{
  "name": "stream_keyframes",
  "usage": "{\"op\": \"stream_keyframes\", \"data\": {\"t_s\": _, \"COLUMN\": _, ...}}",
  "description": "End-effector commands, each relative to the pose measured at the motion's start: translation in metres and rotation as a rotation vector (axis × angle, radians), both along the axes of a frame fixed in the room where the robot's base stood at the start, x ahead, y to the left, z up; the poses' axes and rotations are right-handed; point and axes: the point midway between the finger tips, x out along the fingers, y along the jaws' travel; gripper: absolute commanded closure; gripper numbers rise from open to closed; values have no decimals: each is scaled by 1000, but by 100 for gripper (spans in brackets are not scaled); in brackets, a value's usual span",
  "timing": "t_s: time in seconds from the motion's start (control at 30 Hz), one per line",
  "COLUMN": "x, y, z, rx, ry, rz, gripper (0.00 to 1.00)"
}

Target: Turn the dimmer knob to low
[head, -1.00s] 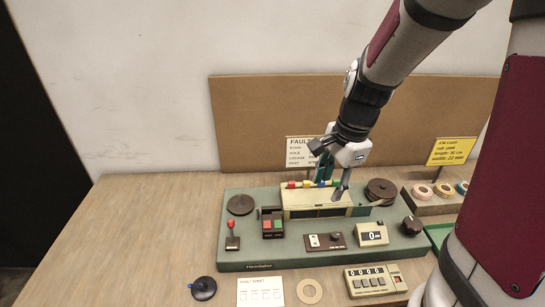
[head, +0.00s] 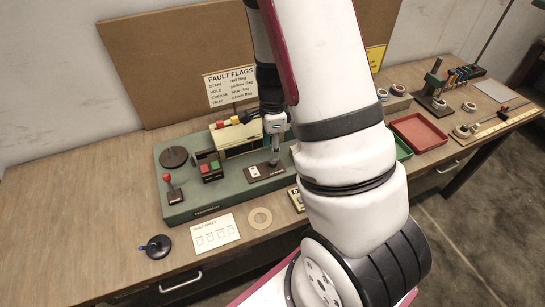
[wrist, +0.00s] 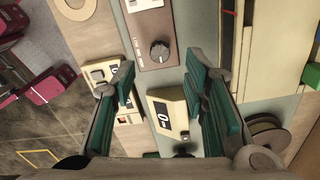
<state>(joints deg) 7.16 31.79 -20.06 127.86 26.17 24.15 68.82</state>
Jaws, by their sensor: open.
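A dark round knob (wrist: 159,51) sits on a brown panel (wrist: 150,25) with a white switch (wrist: 141,4) at its other end; I take it for the dimmer knob. Its pointer setting is too small to read. In the head view the panel (head: 256,175) lies on the green machine base (head: 190,208), and the gripper hides the knob. My gripper (wrist: 160,88) is open and empty, with teal pads. In the wrist view the knob lies ahead of and between the fingertips, apart from them. In the head view my gripper (head: 274,156) points down over the panel's right part.
A counter (wrist: 164,117) lies between the fingers in the wrist view. Red and green buttons (head: 209,167) and a red-tipped lever (head: 172,187) stand left of the panel. A cream box (head: 236,137) with coloured flags stands behind.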

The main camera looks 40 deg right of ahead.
Motion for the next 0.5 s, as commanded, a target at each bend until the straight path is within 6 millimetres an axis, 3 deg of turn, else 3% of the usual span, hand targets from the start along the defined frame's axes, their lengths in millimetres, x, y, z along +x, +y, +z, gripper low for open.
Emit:
{"op": "stream_keyframes", "data": {"t_s": 0.2, "x": -1, "y": -1, "z": -36, "rx": 0, "ry": 3, "rz": -1, "gripper": 60}}
{"op": "stream_keyframes", "data": {"t_s": 0.5, "x": 0, "y": 0, "z": -53, "rx": 0, "ry": 0, "rz": 2, "gripper": 60}}
